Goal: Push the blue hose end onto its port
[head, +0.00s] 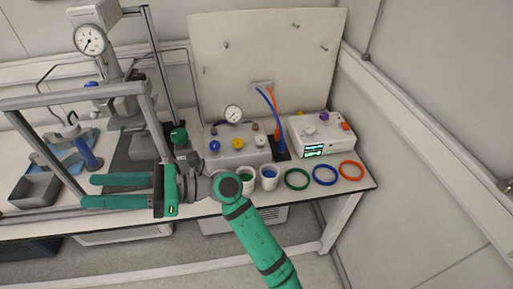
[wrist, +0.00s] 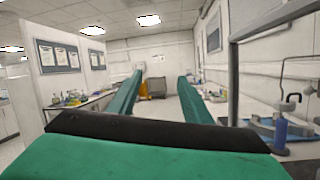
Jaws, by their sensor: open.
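A blue hose (head: 268,108) arches from the wall plate on the upright panel down to a dark blue fitting (head: 282,147) at the bench, beside an orange hose (head: 276,114). Which end of the blue hose is loose, and its port, are too small to tell. My gripper (head: 118,191) is open and empty, with green fingers pointing left, in front of the bench's left part and well left of the hoses. In the wrist view my gripper (wrist: 163,90) points across the room, away from the hoses, which do not show there.
A grey box with a gauge (head: 233,113) and coloured knobs stands left of the hoses, and a white instrument (head: 322,136) right. Two cups (head: 269,183) and green, blue (head: 324,175) and orange rings lie along the front edge. A metal frame (head: 70,98) rises at left.

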